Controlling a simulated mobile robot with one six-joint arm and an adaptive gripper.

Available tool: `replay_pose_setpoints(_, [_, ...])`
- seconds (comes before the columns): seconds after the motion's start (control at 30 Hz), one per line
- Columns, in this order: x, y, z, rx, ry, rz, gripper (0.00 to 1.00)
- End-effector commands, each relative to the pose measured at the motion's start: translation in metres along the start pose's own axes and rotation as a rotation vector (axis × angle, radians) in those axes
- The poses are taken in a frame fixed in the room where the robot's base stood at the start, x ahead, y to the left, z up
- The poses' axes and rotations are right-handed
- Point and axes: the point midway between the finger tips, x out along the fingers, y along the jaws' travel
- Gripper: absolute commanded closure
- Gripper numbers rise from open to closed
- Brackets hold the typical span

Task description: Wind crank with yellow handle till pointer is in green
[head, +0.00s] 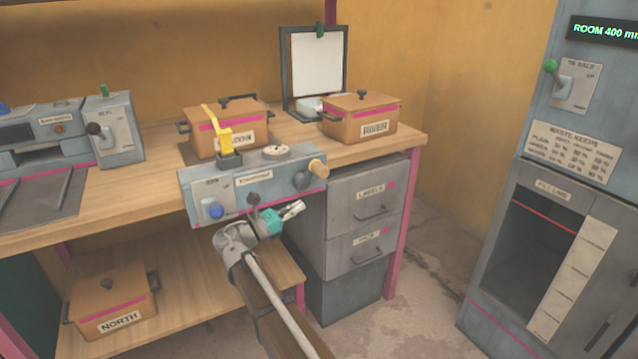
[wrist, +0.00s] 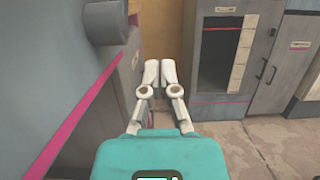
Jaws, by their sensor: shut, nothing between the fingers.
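A grey machine (head: 235,192) stands at the front edge of the bench. At its right end is a dark round hub (head: 302,180) with a tan-yellow handle (head: 318,168) beside it, which looks like the crank. A pale round dial (head: 276,152) is on top; its pointer and any green zone are too small to read. My gripper (head: 295,209) is shut and empty, below and slightly left of the hub, apart from it. In the wrist view, my gripper's fingers (wrist: 160,72) are together, with a dark grey cylinder (wrist: 106,22) at upper left.
A yellow bracket (head: 222,137) stands on the machine's top. Brown pots (head: 360,122) are behind it. A tall grey cabinet (head: 545,230) stands at right, with open floor between.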

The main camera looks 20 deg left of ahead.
Motion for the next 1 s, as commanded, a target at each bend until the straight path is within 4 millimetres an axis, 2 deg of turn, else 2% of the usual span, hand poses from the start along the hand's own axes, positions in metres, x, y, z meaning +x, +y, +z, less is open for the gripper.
replay_pose_setpoints(0.47, [0.007,-0.001,0.000,0.001,0.002,-0.002,1.00])
replay_pose_setpoints(0.67, [0.025,-0.001,0.001,0.001,0.002,-0.003,1.00])
replay_pose_setpoints(1.0, [0.075,-0.001,0.001,0.002,0.002,-0.004,1.00])
